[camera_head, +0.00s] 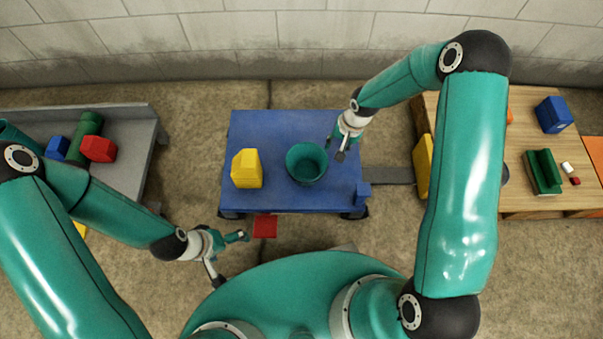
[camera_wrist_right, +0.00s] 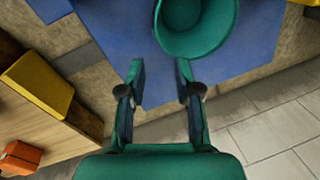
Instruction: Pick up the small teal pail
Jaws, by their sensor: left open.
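The small teal pail (camera_head: 307,163) stands upright on the blue cart top (camera_head: 283,126), a little right of its middle, and looks empty. In the right wrist view the pail (camera_wrist_right: 196,28) is at the top, just beyond the fingertips. My right gripper (camera_head: 339,146) is open and empty beside the pail's right rim, apart from it; its two fingers (camera_wrist_right: 160,82) show spread in the wrist view. My left gripper (camera_head: 229,258) is open and empty, low over the floor in front of the cart's left corner.
A yellow block (camera_head: 247,168) stands on the cart left of the pail. A red piece (camera_head: 265,226) lies below the cart's front edge. A grey bench (camera_head: 131,126) with blocks is at left. A wooden table (camera_head: 506,115) with blocks is at right.

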